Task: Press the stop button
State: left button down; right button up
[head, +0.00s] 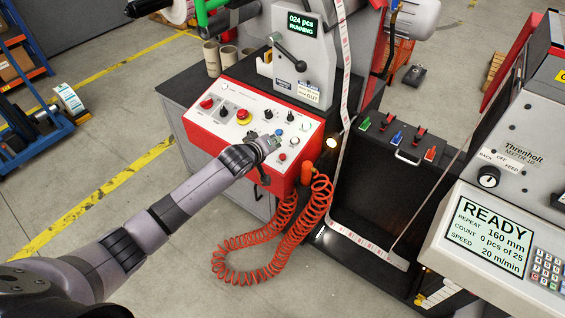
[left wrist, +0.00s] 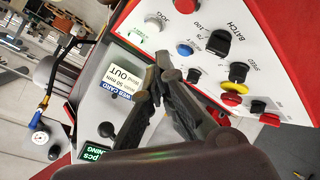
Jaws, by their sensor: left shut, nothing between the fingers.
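The white control panel (head: 228,116) with red edges carries several buttons and knobs. Its red buttons include a large one at the left (head: 207,103), a mushroom button (head: 242,114) on a yellow ring (left wrist: 235,88), and a small one near the front right (head: 282,156). I cannot read which is labelled stop. The machine's display (head: 300,25) reads "024 pcs RUNNING". My left gripper (head: 274,140) is shut and empty over the panel's right part. Its fingers (left wrist: 160,68) also show in the left wrist view, near a blue button (left wrist: 185,50); contact is unclear. My right gripper is out of view.
An orange coiled hose (head: 235,262) hangs below the panel's right end. The paper web (head: 345,80) runs down just right of the panel. A second machine's screen (head: 490,238) at right reads "READY". Floor at left of the panel is free.

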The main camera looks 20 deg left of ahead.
aim_at(283, 157)
pick_arm(q)
jog(key=f+b, duration=0.1)
jog(key=f, duration=0.1)
jog(key=w+f+b, duration=0.1)
jog(key=f+b, duration=0.1)
jog(key=shift+w+d+f, duration=0.1)
jog(key=shift+d+f, duration=0.1)
jog(key=shift+f, duration=0.05)
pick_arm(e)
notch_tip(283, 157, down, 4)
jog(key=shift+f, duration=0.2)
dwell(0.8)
pick_arm(q)
jog(key=shift+w+f, duration=0.1)
jog(key=shift+f, duration=0.25)
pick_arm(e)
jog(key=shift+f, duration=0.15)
pick_arm(q)
jog(key=shift+w+d+f+b, duration=0.1)
jog(key=shift+f+b, duration=0.35)
jog(key=shift+b, duration=0.1)
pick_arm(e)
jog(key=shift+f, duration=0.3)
pick_arm(q)
jog(key=shift+s+r+p, duration=0.2)
jog(key=shift+r+p, duration=0.6)
jog(key=shift+p, duration=0.25)
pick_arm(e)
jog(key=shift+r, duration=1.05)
